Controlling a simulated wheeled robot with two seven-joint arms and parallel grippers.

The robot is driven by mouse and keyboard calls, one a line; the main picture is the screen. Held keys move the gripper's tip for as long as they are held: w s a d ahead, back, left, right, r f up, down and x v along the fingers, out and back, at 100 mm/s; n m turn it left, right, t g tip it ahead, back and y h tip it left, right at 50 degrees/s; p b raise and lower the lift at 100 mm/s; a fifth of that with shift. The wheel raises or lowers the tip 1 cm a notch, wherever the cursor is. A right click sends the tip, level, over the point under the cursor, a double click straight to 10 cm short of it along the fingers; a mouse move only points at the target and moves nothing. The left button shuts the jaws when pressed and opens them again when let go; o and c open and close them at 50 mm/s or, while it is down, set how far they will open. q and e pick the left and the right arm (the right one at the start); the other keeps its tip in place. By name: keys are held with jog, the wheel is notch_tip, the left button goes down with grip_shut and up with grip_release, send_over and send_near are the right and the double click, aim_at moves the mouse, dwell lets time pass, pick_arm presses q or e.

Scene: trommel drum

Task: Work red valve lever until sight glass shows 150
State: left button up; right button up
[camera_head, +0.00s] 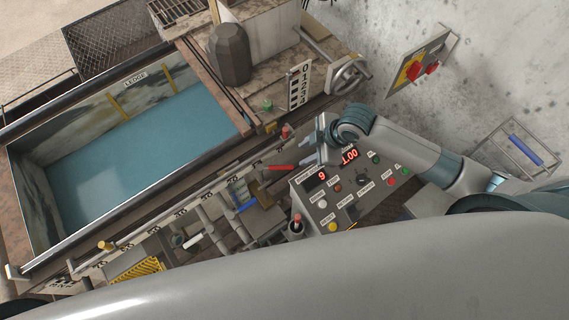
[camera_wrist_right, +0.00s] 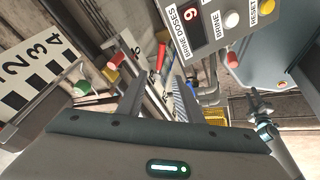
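The red lever (camera_head: 281,168) lies among the pipes just left of the control panel. In the right wrist view a red bar (camera_wrist_right: 161,57), likely the same lever, shows beyond the fingertips, between their lines. My right gripper (camera_head: 284,153) is above and close to the lever in the head view. Its two fingers stand apart in the right wrist view (camera_wrist_right: 158,78), with nothing visible held between them. I cannot tell whether a finger touches the lever. I cannot pick out a sight glass reading. My left gripper is not in view.
The control panel (camera_head: 345,204) has red displays reading 9 and 1.00. A numbered black-and-white scale (camera_head: 299,86) and a handwheel (camera_head: 349,77) stand behind the gripper. A blue-water tank (camera_head: 140,135) fills the left. Pipes and small capped valves crowd the lever.

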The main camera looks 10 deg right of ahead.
aim_at(282, 167)
jog(key=p+x, duration=0.1)
jog(key=x, duration=1.5)
jog(key=shift+a+f, duration=0.1)
jog(key=shift+f, duration=0.1)
grip_shut()
